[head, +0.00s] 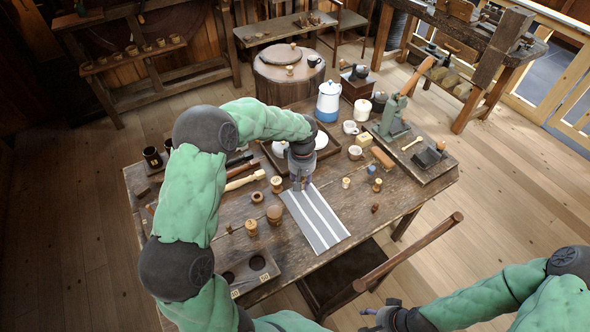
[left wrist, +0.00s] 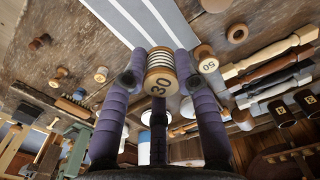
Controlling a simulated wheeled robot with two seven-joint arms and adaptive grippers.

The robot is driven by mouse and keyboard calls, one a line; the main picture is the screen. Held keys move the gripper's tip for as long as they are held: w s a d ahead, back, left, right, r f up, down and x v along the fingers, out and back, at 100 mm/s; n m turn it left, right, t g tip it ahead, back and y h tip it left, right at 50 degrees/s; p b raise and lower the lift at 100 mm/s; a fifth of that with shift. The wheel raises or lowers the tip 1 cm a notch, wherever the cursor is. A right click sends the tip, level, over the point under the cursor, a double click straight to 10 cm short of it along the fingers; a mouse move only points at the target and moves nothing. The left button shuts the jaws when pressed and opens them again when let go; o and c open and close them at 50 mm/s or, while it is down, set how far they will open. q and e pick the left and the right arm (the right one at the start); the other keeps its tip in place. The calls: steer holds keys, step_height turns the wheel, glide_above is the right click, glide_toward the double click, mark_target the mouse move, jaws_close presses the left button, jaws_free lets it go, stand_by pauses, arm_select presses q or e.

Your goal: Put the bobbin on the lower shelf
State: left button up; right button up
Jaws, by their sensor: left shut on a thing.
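My left gripper (head: 300,183) is over the wooden table, at the far end of a grey striped runner. In the head view the bobbin is mostly hidden by the gripper. My right gripper (head: 370,319) is at the bottom edge, off the table, its fingers apart and empty. A rack at the back left has a narrow plank with several small cups (head: 133,55) and a lower board (head: 180,80); I cannot tell which shelf is meant.
The striped runner (head: 318,220) is bare. Several turned spools stand around it, one marked 50 (left wrist: 207,64). A blue-and-white pot (head: 328,103), a grinder and a green tool (head: 393,115) stand toward the back. A chair (head: 410,252) is at the front right.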

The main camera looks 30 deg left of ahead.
arm_select(q)
step_height(320, 180, down, 6)
steer(key=b, duration=0.5)
steer(key=shift+w+a+f+b, duration=0.2)
steer(key=shift+w+a+b, duration=0.1)
steer(key=shift+w+b, duration=0.1)
steer(key=a+f, duration=0.1)
steer(key=a, duration=0.2)
steer(key=s+a+f+b, duration=0.1)
steer(key=a, duration=0.2)
steer(key=a+f, duration=0.2)
steer(key=shift+s+a, duration=0.2)
steer(key=shift+a, duration=0.2)
steer(key=b, duration=0.2)
glide_above(268, 203)
steer(key=f, duration=0.5)
steer(key=shift+d, duration=0.2)
steer(key=shift+a+f, duration=0.2)
steer(key=shift+f, duration=0.15)
steer(key=shift+a+f+b, duration=0.1)
steer(key=shift+f+b, duration=0.45)
steer(key=shift+f, duration=1.05)
steer(key=shift+f, duration=0.1)
steer(key=o, duration=0.5)
steer(key=shift+f, duration=0.1)
steer(key=o, duration=0.4)
